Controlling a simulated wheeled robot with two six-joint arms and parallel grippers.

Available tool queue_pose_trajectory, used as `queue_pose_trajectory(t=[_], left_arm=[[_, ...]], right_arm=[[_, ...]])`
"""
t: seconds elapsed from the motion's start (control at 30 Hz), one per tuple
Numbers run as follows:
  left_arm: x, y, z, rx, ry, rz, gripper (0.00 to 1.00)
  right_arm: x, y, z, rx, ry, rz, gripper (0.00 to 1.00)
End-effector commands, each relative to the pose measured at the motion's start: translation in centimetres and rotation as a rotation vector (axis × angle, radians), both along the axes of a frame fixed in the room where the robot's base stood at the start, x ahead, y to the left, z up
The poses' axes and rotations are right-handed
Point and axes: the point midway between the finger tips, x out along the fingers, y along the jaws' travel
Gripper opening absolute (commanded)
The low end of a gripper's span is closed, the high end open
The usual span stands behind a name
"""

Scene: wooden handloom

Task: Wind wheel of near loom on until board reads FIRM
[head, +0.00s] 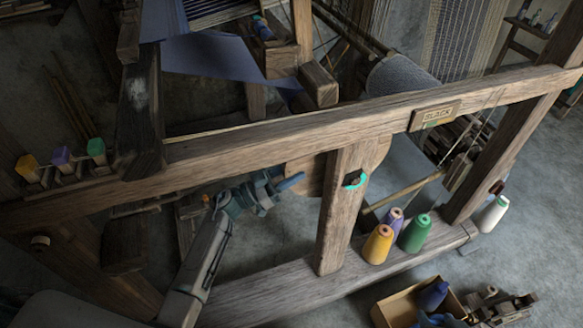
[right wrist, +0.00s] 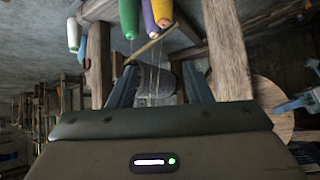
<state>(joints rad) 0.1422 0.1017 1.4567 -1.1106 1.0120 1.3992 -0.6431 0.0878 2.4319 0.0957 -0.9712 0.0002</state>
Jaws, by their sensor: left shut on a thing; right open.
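The near loom's board (head: 435,115) on the top beam reads SLACK. The wheel (head: 303,174) is a round wooden disc, partly hidden behind an upright post. It also shows at the right of the right wrist view (right wrist: 272,108). A small dark fitting with a cyan edge (head: 356,180) sits on the post. My left gripper (head: 288,182) is shut at the wheel's left side; what exactly it grips is too small to tell. My right gripper (right wrist: 162,80) shows only in the right wrist view, open, with nothing seen between its fingers.
An open box (head: 398,308) with blue items lies on the floor. Colored pegs (head: 62,158) stand at left. The top beam crosses above my left arm.

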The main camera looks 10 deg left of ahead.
Motion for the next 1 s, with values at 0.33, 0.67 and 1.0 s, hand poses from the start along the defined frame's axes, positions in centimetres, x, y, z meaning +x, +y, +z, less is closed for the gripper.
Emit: queue_pose_trajectory(t=[0.33,0.67,1.0], left_arm=[[0.0,0.1,1.9,0.064,0.044,0.002,0.00],[0.0,0.2,2.5,0.117,0.080,0.002,0.00],[0.0,0.1,3.0,0.157,0.106,0.003,0.00]], right_arm=[[-4.0,-2.1,-3.5,-0.090,0.399,-0.014,0.45],[-4.6,-4.0,-10.0,-0.138,0.555,-0.037,0.45],[-6.4,-5.0,-16.9,-0.143,0.620,-0.046,0.45]])
